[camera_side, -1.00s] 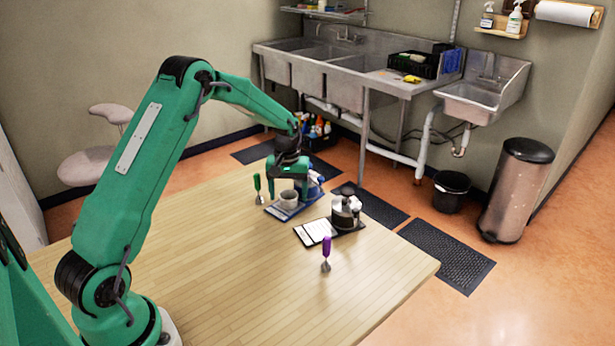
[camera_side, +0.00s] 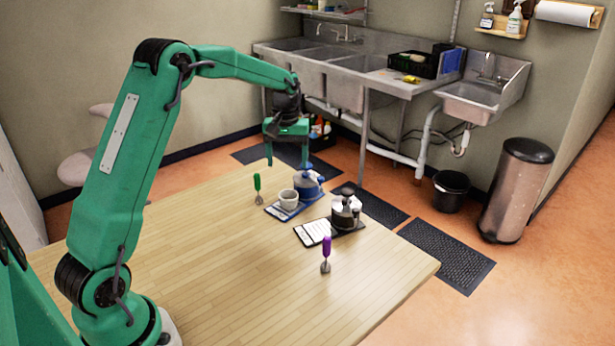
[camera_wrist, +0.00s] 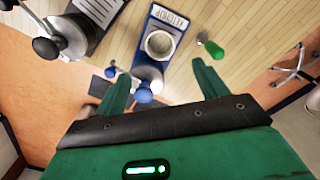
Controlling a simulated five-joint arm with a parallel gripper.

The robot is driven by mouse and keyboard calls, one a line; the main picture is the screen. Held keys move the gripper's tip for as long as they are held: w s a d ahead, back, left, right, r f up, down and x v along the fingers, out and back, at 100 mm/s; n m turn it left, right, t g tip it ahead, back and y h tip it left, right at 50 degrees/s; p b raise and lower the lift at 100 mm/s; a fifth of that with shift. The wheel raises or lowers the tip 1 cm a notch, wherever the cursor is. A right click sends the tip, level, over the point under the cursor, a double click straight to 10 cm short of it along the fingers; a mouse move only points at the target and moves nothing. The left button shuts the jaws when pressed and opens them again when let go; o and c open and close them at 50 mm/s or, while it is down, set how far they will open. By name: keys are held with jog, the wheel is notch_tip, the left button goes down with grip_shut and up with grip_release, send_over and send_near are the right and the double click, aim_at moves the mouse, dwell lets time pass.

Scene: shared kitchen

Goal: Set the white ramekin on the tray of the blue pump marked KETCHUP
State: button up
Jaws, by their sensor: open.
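The white ramekin (camera_side: 288,198) stands upright on the tray (camera_side: 275,211) of the blue pump (camera_side: 309,185). My gripper (camera_side: 286,160) is above and behind the tray, raised clear of the ramekin. It is open and empty, with its green fingers (camera_wrist: 158,78) apart in the wrist view.
A black pump (camera_side: 344,208) with its own tray (camera_side: 314,232) stands to the right. A green-handled whisk-like tool (camera_side: 257,188) is left of the blue tray, and a purple-handled one (camera_side: 326,253) is nearer the front. The table's front is clear.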

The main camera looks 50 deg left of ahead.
dwell(0.5)
jog(key=s+d+r+m+t, duration=0.3)
jog(key=s+d+r+m, duration=0.1)
jog(key=s+d+r, duration=0.7)
jog(key=s+d+m+t, duration=0.1)
jog(key=s+d+m, duration=0.1)
jog(key=s, duration=0.6)
jog(key=s+d+m+t, duration=0.1)
jog(key=s+d+m, duration=0.2)
jog(key=s, duration=0.6)
jog(key=shift+d+t, duration=0.3)
jog(key=shift+d, duration=0.45)
